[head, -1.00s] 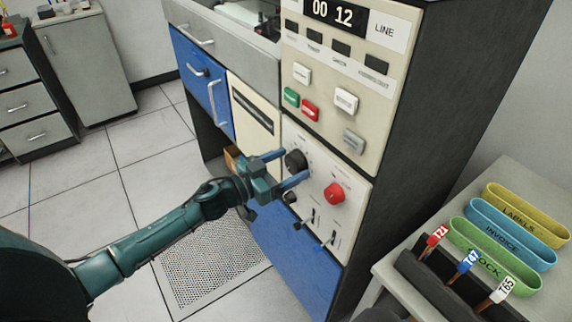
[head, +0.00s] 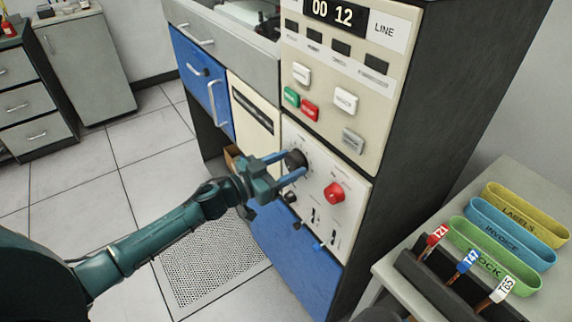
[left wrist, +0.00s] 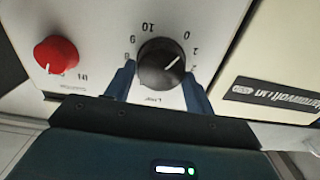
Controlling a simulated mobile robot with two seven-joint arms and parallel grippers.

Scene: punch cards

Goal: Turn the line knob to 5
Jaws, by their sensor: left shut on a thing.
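The black line knob (head: 296,159) sits on the cream control panel of the machine. My left gripper (head: 291,167) is shut on it, with a blue finger on either side. In the left wrist view the knob (left wrist: 161,64) shows upside down between the fingertips (left wrist: 160,88), with "Line" printed by it. Its white pointer mark points toward the 1 on the dial. Parts of the dial's numbers are hidden by the fingers. My right gripper is not in view.
A red knob (head: 335,193) is beside the line knob, with small switches (head: 315,215) below. Green and red buttons (head: 310,110) are above, under a display (head: 334,13) reading 00 12. A side table at right holds coloured trays (head: 505,240) and tagged stamps (head: 466,262).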

